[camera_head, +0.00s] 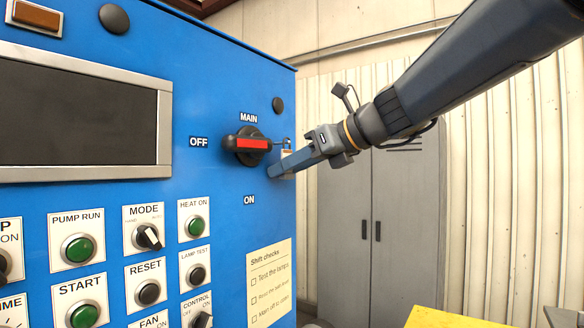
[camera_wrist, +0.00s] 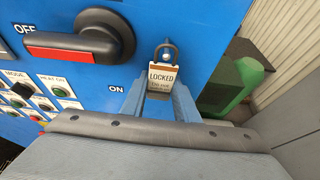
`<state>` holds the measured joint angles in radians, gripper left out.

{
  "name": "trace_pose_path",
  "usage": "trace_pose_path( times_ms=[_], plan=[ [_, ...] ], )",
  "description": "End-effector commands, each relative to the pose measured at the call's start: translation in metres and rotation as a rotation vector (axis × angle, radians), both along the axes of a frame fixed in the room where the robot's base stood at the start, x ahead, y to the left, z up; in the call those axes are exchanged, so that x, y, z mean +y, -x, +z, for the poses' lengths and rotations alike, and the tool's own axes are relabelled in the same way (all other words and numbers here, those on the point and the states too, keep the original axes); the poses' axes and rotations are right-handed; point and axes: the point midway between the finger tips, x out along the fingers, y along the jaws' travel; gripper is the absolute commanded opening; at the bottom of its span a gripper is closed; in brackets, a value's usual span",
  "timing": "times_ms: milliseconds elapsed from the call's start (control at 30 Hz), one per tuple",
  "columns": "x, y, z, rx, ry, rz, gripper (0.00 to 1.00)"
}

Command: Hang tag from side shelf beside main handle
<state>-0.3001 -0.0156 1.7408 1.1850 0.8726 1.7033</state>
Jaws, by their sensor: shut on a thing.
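The main handle (camera_head: 253,144) is a black knob with a red grip on the blue panel. It lies level, pointing toward the OFF label, and also shows in the wrist view (camera_wrist: 75,46). The tag (camera_wrist: 162,76) is a small pale plate reading LOCKED with a dark loop at its top. My gripper (camera_head: 282,168) is shut on the tag's lower part, just right of the handle; its blue fingers also show in the wrist view (camera_wrist: 161,100). The tag (camera_head: 288,155) is upright. I cannot tell whether its loop is around a hook. No side shelf is recognisable.
Below the handle, the blue panel (camera_head: 225,80) carries several buttons and knobs and a shift checks sheet (camera_head: 270,283). A grey cabinet (camera_head: 410,230) stands behind at right. A yellow surface (camera_head: 445,318) is at the bottom right. A green object (camera_wrist: 240,85) is right of the fingers.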

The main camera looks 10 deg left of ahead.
Motion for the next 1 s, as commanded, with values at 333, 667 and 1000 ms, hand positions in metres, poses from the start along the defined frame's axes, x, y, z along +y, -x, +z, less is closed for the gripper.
trace_pose_path(
  times_ms=[333,667,1000],
  plan=[
    [0.006,0.002,0.002,0.002,-0.006,0.008,0.49],
    [0.003,0.004,0.004,0.001,-0.006,0.008,0.49],
    [-0.053,0.018,0.022,-0.002,-0.008,-0.005,0.49]
  ],
)
